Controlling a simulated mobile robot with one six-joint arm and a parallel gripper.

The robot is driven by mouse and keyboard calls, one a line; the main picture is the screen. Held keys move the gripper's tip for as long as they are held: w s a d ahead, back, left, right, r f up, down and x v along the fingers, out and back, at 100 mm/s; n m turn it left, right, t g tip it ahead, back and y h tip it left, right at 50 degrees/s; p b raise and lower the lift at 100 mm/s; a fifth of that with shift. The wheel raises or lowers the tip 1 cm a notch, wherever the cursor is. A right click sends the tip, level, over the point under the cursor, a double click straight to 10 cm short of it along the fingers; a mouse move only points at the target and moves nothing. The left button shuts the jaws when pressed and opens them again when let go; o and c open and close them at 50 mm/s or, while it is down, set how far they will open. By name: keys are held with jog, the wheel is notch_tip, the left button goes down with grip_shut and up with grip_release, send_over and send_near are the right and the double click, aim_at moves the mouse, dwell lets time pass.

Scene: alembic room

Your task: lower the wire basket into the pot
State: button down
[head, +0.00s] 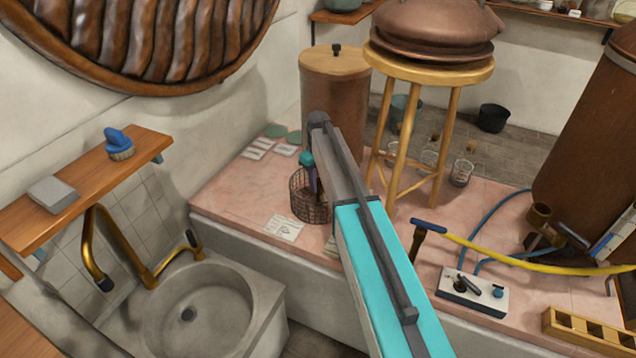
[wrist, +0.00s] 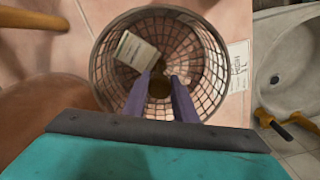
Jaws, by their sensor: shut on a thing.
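The wire basket (head: 304,207) is a dark round mesh basket over the pink tiled ledge; I cannot tell whether it rests on the tiles. In the wrist view the basket (wrist: 212,50) is seen from above, with a pale labelled packet (wrist: 136,51) showing in it. My gripper (head: 312,188) is above the basket with its purple fingers (wrist: 160,92) pointing down inside the rim, shut on a brownish part in its middle. The exact grip is partly hidden. A copper vessel with a wooden lid (head: 335,98) stands behind; I cannot tell if it is the pot.
A yellow stool (head: 443,135) with a wide copper vessel (head: 430,28) stands right of the basket. A stone sink (head: 190,312) is at lower left. Paper cards (head: 284,227) lie near the basket. A yellow hose (head: 530,262) and switch box (head: 473,290) lie to the right.

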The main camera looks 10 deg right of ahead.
jog(key=c, duration=1.4)
grip_release()
jog(key=shift+o, duration=0.2)
jog(key=shift+f, duration=0.1)
notch_tip(320, 180, up, 14)
jog(key=b, duration=0.1)
jog(key=shift+f, duration=0.1)
